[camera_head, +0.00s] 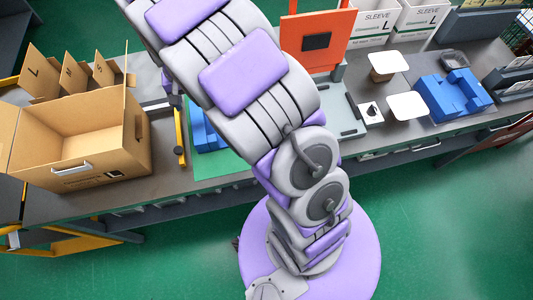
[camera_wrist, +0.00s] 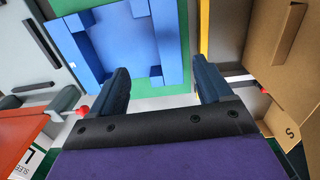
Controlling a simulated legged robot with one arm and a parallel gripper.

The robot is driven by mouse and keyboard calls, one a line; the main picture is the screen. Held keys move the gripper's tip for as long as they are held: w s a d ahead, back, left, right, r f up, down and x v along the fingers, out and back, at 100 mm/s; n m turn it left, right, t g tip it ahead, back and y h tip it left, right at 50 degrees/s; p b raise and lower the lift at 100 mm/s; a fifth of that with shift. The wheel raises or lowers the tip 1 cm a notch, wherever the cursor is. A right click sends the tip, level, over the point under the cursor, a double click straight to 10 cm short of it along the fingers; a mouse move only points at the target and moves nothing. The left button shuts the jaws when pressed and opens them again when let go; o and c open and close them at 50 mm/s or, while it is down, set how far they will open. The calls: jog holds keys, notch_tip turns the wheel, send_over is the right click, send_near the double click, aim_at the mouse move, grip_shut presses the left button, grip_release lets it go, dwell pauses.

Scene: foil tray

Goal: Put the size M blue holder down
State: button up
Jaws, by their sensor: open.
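A blue holder (camera_wrist: 112,48) with raised blocks at its corners lies on a green mat (camera_wrist: 134,90) in the wrist view. In the head view my arm hides most of this holder (camera_head: 205,137), and only its left part shows on the mat (camera_head: 212,170). My gripper (camera_wrist: 160,72) is open, with its two dark fingers apart and nothing between them clearly held. The left finger overlaps the holder's edge in the picture; contact cannot be told. A second blue holder (camera_head: 455,95) sits on the bench at the right. No size mark is readable on either holder.
An open cardboard box (camera_head: 80,140) stands left of the mat, with a yellow bar (camera_head: 179,135) between them. An orange frame (camera_head: 318,38), white-topped items (camera_head: 388,62) and sleeve boxes (camera_head: 372,25) are to the right. A grey bench strip lies between mat and box.

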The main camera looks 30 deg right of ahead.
jog(key=s+d+r+n, duration=0.1)
jog(key=s+d+r, duration=0.1)
jog(key=s+r, duration=0.4)
jog(key=s+d+r, duration=0.3)
jog(key=s+r, duration=0.1)
jog(key=s, duration=0.4)
jog(key=s+d+r+n+g, duration=0.1)
jog(key=s+r+n, duration=0.1)
jog(key=s, duration=1.8)
jog(key=shift+s+d+r+g, duration=0.15)
jog(key=shift+s+r+g, duration=0.1)
jog(key=shift+r+g, duration=0.05)
jog(key=shift+c, duration=0.4)
